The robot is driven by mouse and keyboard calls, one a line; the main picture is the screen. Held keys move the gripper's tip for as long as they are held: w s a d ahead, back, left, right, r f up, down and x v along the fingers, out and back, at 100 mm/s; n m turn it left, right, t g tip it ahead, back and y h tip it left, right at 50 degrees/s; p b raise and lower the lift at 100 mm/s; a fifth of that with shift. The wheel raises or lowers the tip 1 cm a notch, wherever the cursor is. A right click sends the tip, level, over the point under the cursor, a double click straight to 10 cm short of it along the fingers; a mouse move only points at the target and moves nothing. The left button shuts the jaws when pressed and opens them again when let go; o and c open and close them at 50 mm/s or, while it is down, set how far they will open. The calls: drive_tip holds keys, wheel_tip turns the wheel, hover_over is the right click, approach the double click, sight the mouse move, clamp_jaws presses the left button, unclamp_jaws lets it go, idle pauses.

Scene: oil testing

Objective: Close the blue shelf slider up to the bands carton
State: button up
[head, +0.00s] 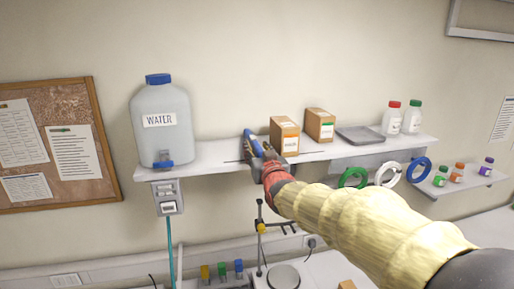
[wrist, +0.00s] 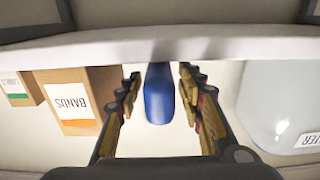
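The blue slider (head: 253,143) stands on the wall shelf, just left of the bands carton (head: 285,137), with a gap between them. In the wrist view, which looks upside down, the blue slider (wrist: 158,95) is between the two fingers of my gripper (wrist: 159,78), with visible space on both sides. The brown carton marked BANDS (wrist: 80,100) is to the left there, and one finger is between it and the slider. In the head view my gripper (head: 261,156) reaches the shelf's front edge and partly hides the slider.
The white shelf (head: 215,158) also holds a water jug (head: 163,115) at left, and a second carton (head: 319,125), a grey tray (head: 359,135) and two bottles (head: 402,118) at right. Coloured rings (head: 388,174) hang below. Shelf space between jug and slider is free.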

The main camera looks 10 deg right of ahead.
drive_tip(key=c, duration=0.4)
clamp_jaws()
idle(0.5)
